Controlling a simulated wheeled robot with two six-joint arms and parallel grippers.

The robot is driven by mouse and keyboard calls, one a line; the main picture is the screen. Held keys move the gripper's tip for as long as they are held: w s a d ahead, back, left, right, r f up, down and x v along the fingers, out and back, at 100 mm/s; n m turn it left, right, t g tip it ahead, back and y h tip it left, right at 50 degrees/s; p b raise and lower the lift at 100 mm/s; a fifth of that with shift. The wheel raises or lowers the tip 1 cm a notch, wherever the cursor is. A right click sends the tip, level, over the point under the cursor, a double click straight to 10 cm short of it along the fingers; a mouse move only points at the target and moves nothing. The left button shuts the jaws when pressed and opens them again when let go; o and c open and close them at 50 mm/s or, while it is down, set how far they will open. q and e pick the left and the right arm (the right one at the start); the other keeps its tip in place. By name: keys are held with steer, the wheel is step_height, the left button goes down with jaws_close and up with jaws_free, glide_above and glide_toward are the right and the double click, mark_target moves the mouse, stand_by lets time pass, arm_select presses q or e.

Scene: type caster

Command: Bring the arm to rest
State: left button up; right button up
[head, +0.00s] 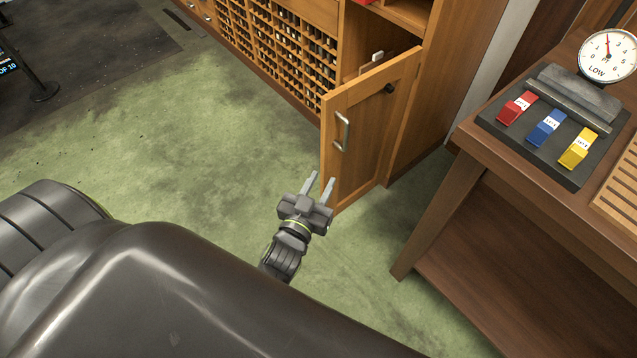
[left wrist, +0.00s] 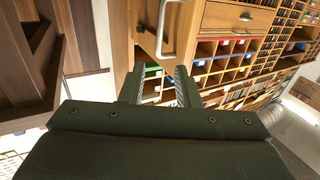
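My left gripper (head: 319,187) is in the middle of the head view, with its two fingers apart and nothing between them. It stands in front of the open wooden cabinet door (head: 372,125), close to the door's lower left edge in the picture. I cannot tell whether it touches the door. The door's metal handle (head: 341,131) is above the fingers, apart from them. In the left wrist view the fingers (left wrist: 165,92) also show apart and empty, with the handle (left wrist: 166,28) beyond them. My right gripper is not in view.
A wooden bench (head: 462,131) stands at the right, with a dark block holding red, blue and yellow tabs (head: 545,127) and a round dial (head: 607,56). A cabinet of small compartments (head: 285,55) lines the back. Green floor (head: 190,120) is clear at the left. A post base (head: 44,92) stands far left.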

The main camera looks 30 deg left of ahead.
arm_select(q)
steer(key=shift+s, duration=0.4)
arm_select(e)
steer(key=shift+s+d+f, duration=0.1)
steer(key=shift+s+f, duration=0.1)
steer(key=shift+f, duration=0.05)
